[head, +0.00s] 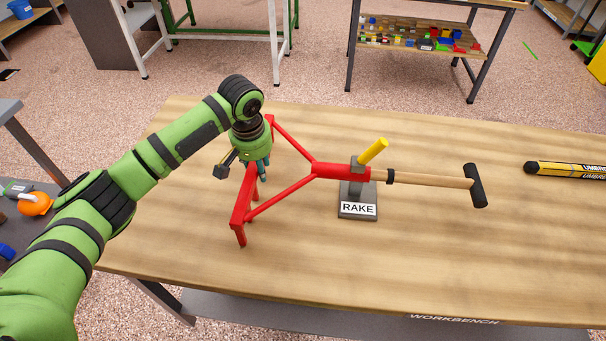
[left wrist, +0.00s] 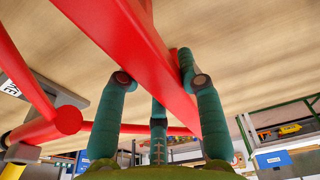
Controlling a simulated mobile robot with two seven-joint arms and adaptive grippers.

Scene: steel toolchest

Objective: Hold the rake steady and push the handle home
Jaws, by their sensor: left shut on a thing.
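The red rake (head: 342,171) lies level, its socket held in a grey stand (head: 368,190) labelled RAKE with a yellow lever (head: 373,151) sticking up. Its forked arms run left to a red crossbar (head: 242,202). The wooden handle (head: 430,180) lies in line with the socket, with a black collar near the socket mouth and a black T-grip (head: 476,186) at its right end. How deep the handle sits is hidden. My left gripper (head: 262,172) is shut on the crossbar; the left wrist view shows its fingers (left wrist: 158,75) on both sides of it. My right gripper is out of view.
A yellow and black tube (head: 565,170) lies at the right edge. A shelf with colourful small parts (head: 420,38) stands behind the bench.

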